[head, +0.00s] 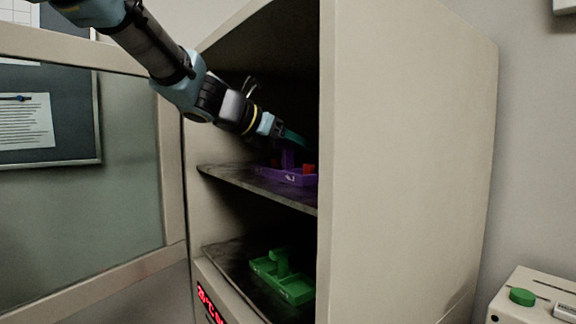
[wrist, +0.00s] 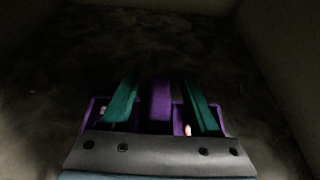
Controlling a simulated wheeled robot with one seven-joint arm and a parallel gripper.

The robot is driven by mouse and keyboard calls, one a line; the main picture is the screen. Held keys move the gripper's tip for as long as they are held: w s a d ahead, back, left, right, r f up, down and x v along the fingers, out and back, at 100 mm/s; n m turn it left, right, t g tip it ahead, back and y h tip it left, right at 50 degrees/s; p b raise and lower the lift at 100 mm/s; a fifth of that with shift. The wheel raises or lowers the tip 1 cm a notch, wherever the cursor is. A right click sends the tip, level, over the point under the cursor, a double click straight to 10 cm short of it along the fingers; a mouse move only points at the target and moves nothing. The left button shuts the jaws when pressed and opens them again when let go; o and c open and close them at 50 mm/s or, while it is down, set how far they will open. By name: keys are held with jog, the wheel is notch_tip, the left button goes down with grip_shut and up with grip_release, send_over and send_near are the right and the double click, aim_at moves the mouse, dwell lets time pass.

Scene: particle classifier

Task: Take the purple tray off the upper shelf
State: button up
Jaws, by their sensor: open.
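The purple tray (head: 287,178) sits on the upper shelf (head: 260,190) inside the cabinet, with an upright handle and small red items in it. The cabinet's side wall hides its right part. My gripper (head: 298,140) reaches into the cabinet and is at the tray's handle. In the wrist view, the two teal fingers of my gripper (wrist: 161,100) stand apart on either side of the purple handle (wrist: 161,102), with dark gaps visible between. Parts of the purple tray (wrist: 225,125) show beside the fingers. The lower part of the tray is hidden behind the gripper body.
A green tray (head: 283,278) sits on the lower shelf. The cabinet's side wall (head: 400,160) stands right of my arm, and its open glass door (head: 90,190) is at the left. A red display (head: 210,305) is below. A box with a green button (head: 522,297) stands at lower right.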

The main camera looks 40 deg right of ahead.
grip_shut()
dwell(0.5)
dwell(0.3)
